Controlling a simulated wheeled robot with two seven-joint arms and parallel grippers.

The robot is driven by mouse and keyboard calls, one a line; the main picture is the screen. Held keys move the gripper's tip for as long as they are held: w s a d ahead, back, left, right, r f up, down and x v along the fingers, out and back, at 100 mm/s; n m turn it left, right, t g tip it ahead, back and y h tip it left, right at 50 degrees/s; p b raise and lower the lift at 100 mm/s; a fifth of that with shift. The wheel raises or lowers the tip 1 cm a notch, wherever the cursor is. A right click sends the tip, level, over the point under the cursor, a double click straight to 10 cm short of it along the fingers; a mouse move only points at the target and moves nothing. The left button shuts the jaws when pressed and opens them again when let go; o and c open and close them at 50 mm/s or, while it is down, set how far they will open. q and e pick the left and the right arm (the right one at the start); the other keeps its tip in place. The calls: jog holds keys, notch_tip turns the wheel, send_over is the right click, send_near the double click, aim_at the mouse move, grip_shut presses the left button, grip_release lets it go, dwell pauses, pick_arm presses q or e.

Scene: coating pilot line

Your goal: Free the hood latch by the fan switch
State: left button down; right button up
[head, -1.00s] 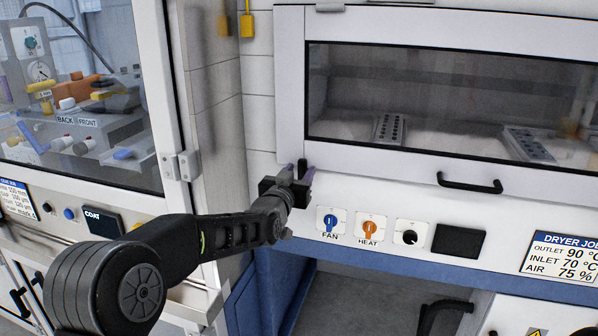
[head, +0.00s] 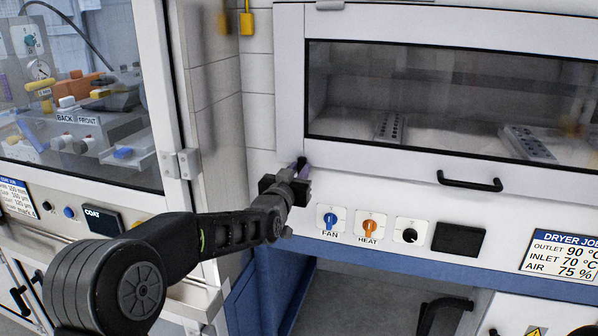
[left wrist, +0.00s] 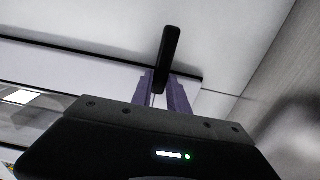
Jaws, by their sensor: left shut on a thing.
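The hood latch is a small black lever (head: 301,161) at the lower left corner of the hood sash, left of and above the blue fan switch (head: 330,220). In the left wrist view the latch (left wrist: 168,52) stands long and dark against the white panel, slightly tilted. My left gripper (head: 302,170) is at the latch. Its purple fingers (left wrist: 164,92) are closed on the latch's near end, one on each side. The fingers hide that end and most of the latch in the head view. My right gripper is not in view.
The hood sash has a black handle (head: 469,182). An orange heat switch (head: 370,228), a black knob (head: 410,236) and a dryer sign (head: 560,253) are right of the fan switch. A glazed cabinet (head: 85,100) stands at left. The hood front above the switches is clear.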

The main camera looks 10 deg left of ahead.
pick_arm(q)
jog(key=shift+a+f+n+b, duration=0.15)
jog(key=shift+n+b, duration=0.35)
jog(key=shift+b, duration=0.5)
jog(key=shift+w+a+f+n+b, duration=0.1)
jog(key=shift+a+f+n+b, duration=0.3)
jog(key=shift+n+b, duration=2.3)
jog(key=shift+s+a+f+n+b, duration=0.1)
jog(key=shift+a+f+n+b, duration=0.25)
jog(key=shift+n+b, duration=2.35)
jog(key=shift+w+a+f+n+b, duration=0.1)
jog(key=shift+a+f+n+b, duration=0.3)
jog(key=shift+n+b, duration=2.3)
jog(key=shift+n+p, duration=0.4)
jog(key=shift+n, duration=0.1)
jog(key=c, duration=1.3)
grip_release()
